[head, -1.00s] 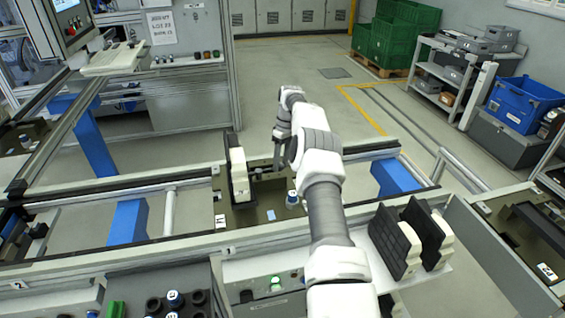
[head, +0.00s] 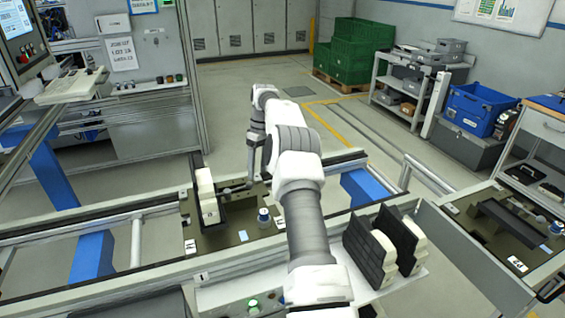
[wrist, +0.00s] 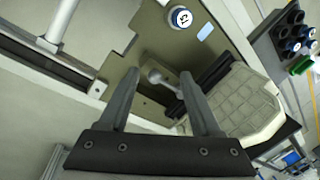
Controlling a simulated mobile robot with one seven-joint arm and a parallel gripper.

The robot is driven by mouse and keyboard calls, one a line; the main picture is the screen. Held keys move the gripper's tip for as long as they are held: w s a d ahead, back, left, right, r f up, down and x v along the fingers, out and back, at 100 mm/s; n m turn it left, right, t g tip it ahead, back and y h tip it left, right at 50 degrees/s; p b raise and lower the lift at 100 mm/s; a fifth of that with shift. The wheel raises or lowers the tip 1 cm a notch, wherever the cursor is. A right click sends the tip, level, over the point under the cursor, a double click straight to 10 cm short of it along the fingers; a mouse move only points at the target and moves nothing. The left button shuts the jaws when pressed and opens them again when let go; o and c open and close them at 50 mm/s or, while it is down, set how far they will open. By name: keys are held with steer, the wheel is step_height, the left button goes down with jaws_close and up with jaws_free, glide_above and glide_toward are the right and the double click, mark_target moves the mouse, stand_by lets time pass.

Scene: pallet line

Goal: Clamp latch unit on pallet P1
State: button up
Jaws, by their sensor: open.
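The latch unit (head: 207,196), a cream block with a black plate, stands upright on the middle pallet (head: 216,238), which I take to be P1. In the wrist view the unit (wrist: 238,100) shows its ribbed cream side right of my fingers. A grey clamp lever with a round end (wrist: 156,77) lies beside it over the pallet (wrist: 150,45). My gripper (wrist: 160,75) is open; the lever's end appears between its fingertips. I cannot tell whether they touch it. In the head view my gripper (head: 250,176) is low over the pallet, partly hidden by my arm.
A blue-and-white round post (head: 264,217) stands on the pallet, close to my arm; it also shows in the wrist view (wrist: 181,18). Two more cream-and-black units (head: 398,238) stand on a shelf at right. Another pallet (head: 480,233) lies far right. Rails border the pallet.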

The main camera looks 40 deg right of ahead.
steer(key=s+d+r+b, duration=0.1)
steer(key=s+d+r, duration=0.4)
steer(key=s, duration=0.1)
steer(key=shift+s, duration=0.35)
steer(key=shift+d, duration=0.1)
